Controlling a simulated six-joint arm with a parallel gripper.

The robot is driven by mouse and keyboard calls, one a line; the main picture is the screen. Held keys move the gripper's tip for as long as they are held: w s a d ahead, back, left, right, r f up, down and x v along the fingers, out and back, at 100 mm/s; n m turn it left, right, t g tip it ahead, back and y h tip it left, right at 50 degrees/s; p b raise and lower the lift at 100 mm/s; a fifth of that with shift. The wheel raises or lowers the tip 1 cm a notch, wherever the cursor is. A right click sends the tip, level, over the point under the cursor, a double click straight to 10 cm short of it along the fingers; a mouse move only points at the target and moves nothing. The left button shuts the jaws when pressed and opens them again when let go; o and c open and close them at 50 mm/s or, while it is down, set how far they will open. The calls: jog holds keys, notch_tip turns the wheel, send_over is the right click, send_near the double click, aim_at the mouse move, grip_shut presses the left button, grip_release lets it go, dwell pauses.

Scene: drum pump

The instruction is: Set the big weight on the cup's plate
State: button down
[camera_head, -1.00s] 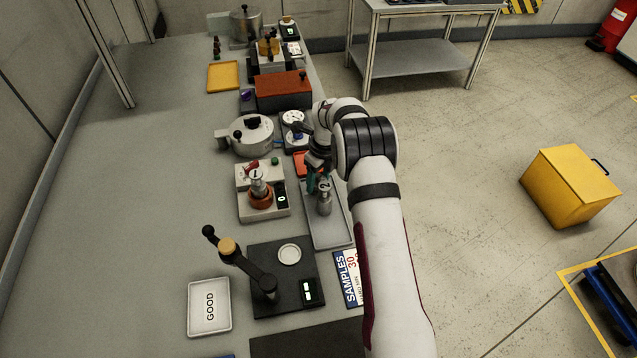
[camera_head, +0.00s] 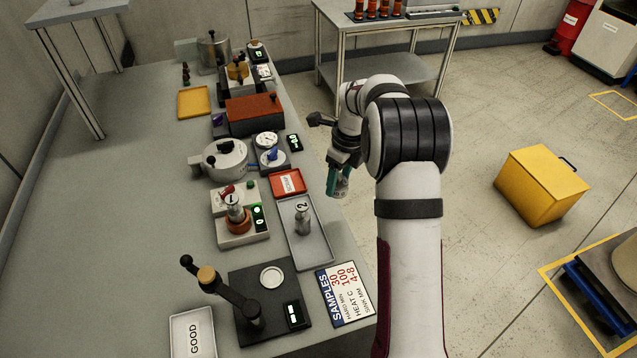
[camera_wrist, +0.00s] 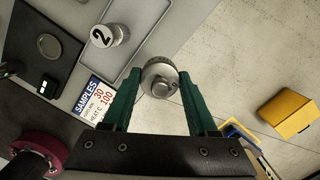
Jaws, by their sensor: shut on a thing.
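My gripper (camera_head: 341,178) hangs just beyond the right edge of the bench, right of the grey tray (camera_head: 318,255). Its teal fingers are shut on a metal weight, a short cylinder with a knob, clear in the wrist view (camera_wrist: 160,77). Its marking is not readable. A metal weight marked 2 (camera_head: 302,221) stands upright on the tray; it also shows in the wrist view (camera_wrist: 108,36). A weight marked 1 (camera_head: 235,208) stands on the orange cup (camera_head: 238,224) of a pale device. The cup's plate is not clearly visible beneath it.
A black device (camera_head: 245,318) with a pale round pad (camera_head: 271,277) and a lever stands in front. A SAMPLES card (camera_head: 346,293) lies beside it. A red tray (camera_head: 288,182) and a pot (camera_head: 226,160) stand behind. Open floor lies right of the bench.

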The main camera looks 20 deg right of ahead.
aim_at(341, 175)
jog(key=shift+s+d+r, duration=0.2)
jog(key=shift+d+r, duration=0.15)
jog(key=shift+r, duration=1.45)
jog(key=w+a+r, duration=0.1)
jog(key=a, duration=0.7)
jog(key=w+a+r, duration=0.1)
jog(key=a, duration=0.7)
jog(key=w+a+r, duration=0.1)
jog(key=a+r, duration=0.1)
jog(key=a, duration=0.6)
jog(key=shift+w+a, duration=0.15)
jog(key=shift+w, duration=0.25)
jog(key=shift+a+f, duration=0.15)
jog(key=shift+a, duration=0.1)
jog(key=shift+f, duration=0.9)
jog(key=shift+f, duration=0.5)
